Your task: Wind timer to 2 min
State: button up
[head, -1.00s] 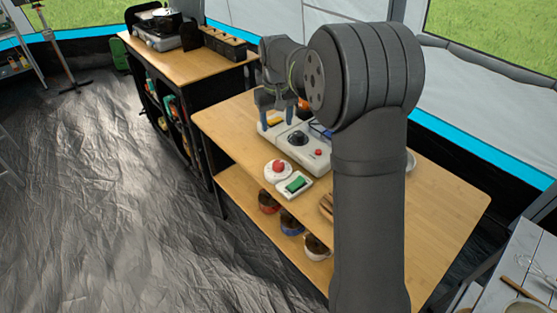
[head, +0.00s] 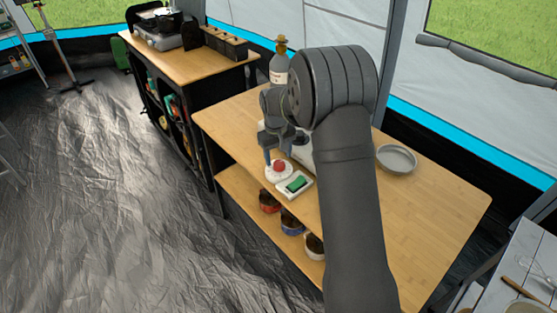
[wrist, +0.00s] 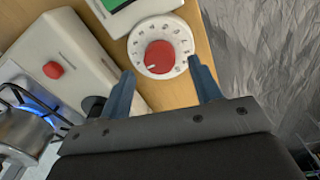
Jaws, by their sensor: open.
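The timer (wrist: 181,33) is a round white dial with marks around its edge and a red knob (wrist: 160,57) in the middle. The knob has a pale pointer line toward its lower left in the wrist view; the dial marks are too small to read. In the head view the timer (head: 268,172) sits near the table's front edge. My gripper (wrist: 163,80) is open, with its blue fingers apart and nothing between them. In the head view my gripper (head: 283,152) is over the timer's back side.
A device with a green screen (head: 297,184) lies beside the timer. A white unit with a red button (wrist: 53,70) and a pot over a blue flame (wrist: 25,125) are at left in the wrist view. The table's right front is clear.

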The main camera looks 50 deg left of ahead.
jog(key=shift+w+f, duration=0.1)
jog(key=shift+f, duration=1.2)
jog(key=c, duration=1)
jog(key=shift+m, duration=0.4)
jog(key=m, duration=0.4)
jog(key=shift+m, duration=0.3)
jog(key=m, duration=0.4)
jog(key=shift+w+m, duration=0.1)
jog(key=shift+m, duration=0.3)
jog(key=shift+r, duration=0.1)
